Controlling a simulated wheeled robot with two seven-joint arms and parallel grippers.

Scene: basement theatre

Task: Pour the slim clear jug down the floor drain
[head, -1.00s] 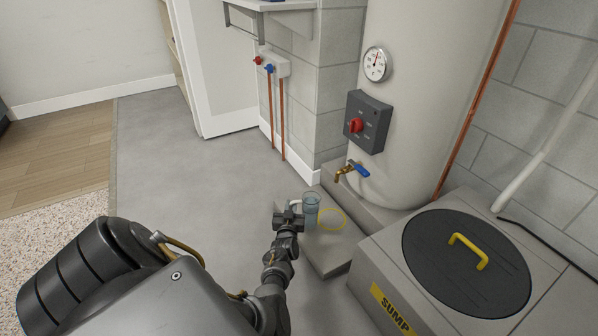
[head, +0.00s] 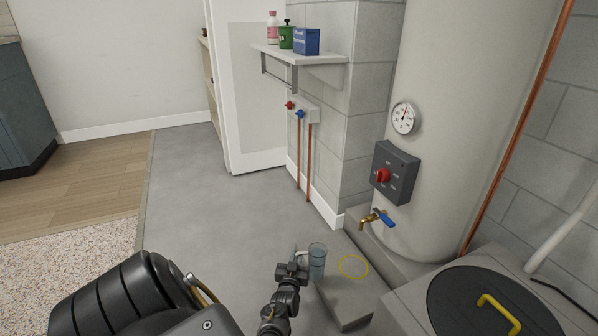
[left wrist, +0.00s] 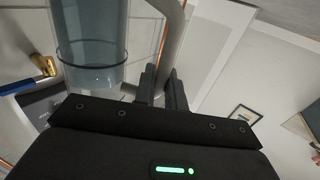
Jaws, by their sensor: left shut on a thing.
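The slim clear jug (head: 317,264) is upright in the head view, with a bluish tint inside, and its pale handle is on the left. My left gripper (head: 296,268) is shut on the handle side of the jug. In the left wrist view the jug (left wrist: 92,48) is at the upper left, and the gripper's fingers (left wrist: 163,88) are close together at a pale upright part that looks like the handle. The jug is left of a yellow ring on a low slab; I cannot tell whether its base touches the slab. My right gripper and the floor drain are not in view.
The low slab (head: 345,297) carries the yellow ring (head: 353,267). A brass tap (head: 371,217) on a large tank (head: 440,130) is above it. A sump box with a dark lid (head: 480,305) is at right. Open grey floor (head: 200,200) is at left, beyond it a carpet (head: 80,240).

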